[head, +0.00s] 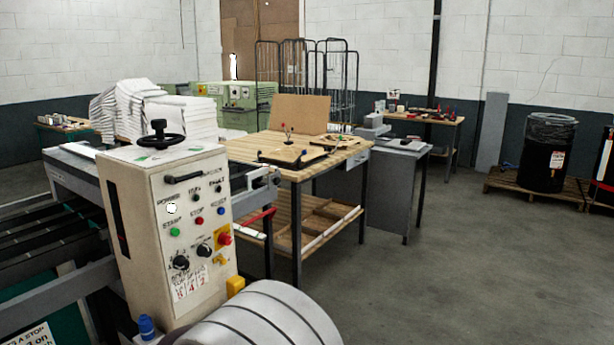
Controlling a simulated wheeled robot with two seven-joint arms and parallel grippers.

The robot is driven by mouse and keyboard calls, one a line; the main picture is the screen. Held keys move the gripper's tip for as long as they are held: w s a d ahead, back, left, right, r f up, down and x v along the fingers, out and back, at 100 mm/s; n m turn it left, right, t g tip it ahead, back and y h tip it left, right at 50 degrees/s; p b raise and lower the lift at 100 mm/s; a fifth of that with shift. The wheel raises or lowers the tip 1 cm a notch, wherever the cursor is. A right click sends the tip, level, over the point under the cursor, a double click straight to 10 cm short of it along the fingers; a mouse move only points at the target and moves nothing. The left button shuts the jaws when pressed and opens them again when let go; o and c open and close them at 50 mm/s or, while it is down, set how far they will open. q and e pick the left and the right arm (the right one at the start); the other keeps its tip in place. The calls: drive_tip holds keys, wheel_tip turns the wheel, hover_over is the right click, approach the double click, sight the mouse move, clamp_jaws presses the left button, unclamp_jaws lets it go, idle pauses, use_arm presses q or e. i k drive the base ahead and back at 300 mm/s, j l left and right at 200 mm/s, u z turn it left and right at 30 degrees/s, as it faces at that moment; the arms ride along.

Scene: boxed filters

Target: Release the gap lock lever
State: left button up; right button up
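A cream control cabinet (185,235) stands at the left front of the machine. Its front carries a black bar handle (184,178), labelled buttons, two black knobs, a red knob on a yellow plate (223,238) and a small yellow lever-like part (219,259) below that. A black handwheel (162,134) sits on top. A yellow block (235,285) shows at the cabinet's lower right edge. I cannot tell which part is the gap lock lever, as no label for it is legible. Neither of my grippers shows.
A pale banded cylinder (270,318) fills the bottom centre, beside a blue-capped part (146,327). A wooden workbench (345,158) stands behind the cabinet, with paper stacks (187,118) further left. A black drum (548,155) stands on a pallet at right. The floor (460,270) at right is clear.

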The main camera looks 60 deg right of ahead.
sight(169, 179)
drive_tip(key=z, duration=1.3)
drive_tip(key=i+l+z, duration=0.1)
drive_tip(key=i+l, duration=0.15)
drive_tip(key=i, duration=0.25)
drive_tip(key=i+l, duration=0.15)
drive_tip(key=i, duration=0.35)
drive_tip(key=i+l+z, duration=0.15)
drive_tip(key=i, duration=0.35)
drive_tip(key=i+l+z, duration=0.1)
drive_tip(key=i, duration=0.4)
drive_tip(key=l, duration=0.1)
